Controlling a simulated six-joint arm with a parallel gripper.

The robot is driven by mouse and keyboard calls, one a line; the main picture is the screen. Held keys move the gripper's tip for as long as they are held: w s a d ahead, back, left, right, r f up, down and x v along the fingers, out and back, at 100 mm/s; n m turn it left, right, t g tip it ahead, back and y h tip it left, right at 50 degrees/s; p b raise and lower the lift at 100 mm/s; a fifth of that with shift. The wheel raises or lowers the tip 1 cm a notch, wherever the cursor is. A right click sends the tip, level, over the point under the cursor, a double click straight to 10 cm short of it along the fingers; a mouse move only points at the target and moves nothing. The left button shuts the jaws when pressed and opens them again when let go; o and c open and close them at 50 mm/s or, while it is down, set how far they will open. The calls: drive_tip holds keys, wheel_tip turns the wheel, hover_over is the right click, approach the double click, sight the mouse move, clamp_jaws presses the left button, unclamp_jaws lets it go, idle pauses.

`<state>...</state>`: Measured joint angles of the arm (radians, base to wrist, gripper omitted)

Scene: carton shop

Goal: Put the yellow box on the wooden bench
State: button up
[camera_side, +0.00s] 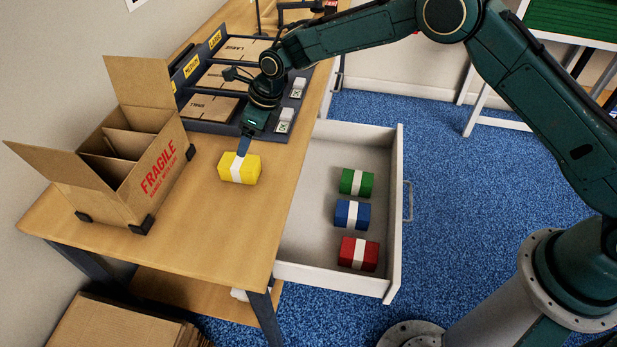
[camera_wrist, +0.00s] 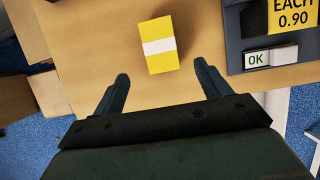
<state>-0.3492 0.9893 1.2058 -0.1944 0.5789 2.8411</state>
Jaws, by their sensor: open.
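The yellow box (camera_side: 239,168) with a white band lies on the wooden bench (camera_side: 225,225), to the right of the open carton. In the wrist view the yellow box (camera_wrist: 159,45) sits on the bench (camera_wrist: 95,55) just beyond the fingertips, roughly between their lines. My gripper (camera_side: 243,146) is at the box's far side in the side view. In the wrist view its two fingers are spread apart with nothing between them (camera_wrist: 163,78), and the box is clear of both.
An open carton (camera_side: 152,180) marked FRAGILE stands on the bench's left. A dark rack with size-labelled cardboard (camera_side: 208,107) lies behind the gripper. An open drawer (camera_side: 305,235) holds a green box (camera_side: 346,182), a blue box (camera_side: 342,215) and a red box (camera_side: 347,253).

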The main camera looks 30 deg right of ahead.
drive_tip(key=shift+r, duration=0.1)
drive_tip(key=s+d+r+n+t+h, duration=0.1)
drive_tip(key=s+d+r+n, duration=0.6)
drive_tip(key=r, duration=0.5)
drive_tip(key=s+d+r+n, duration=0.6)
drive_tip(key=s+d+r, duration=0.25)
drive_tip(key=r, duration=0.35)
drive_tip(key=s+d+n, duration=0.3)
drive_tip(key=s+n, duration=0.1)
drive_tip(key=s, duration=0.5)
drive_tip(key=s+d+n+t+h, duration=0.1)
drive_tip(key=s+d+n, duration=0.3)
drive_tip(key=s, duration=0.5)
drive_tip(key=s+d+n+h, duration=0.1)
drive_tip(key=s+d+n, duration=0.3)
drive_tip(key=s, duration=0.5)
drive_tip(key=shift+s+d+r+n, duration=0.2)
drive_tip(key=shift+r+n, duration=0.25)
drive_tip(key=shift+n, duration=0.55)
drive_tip(key=shift+c, duration=0.3)
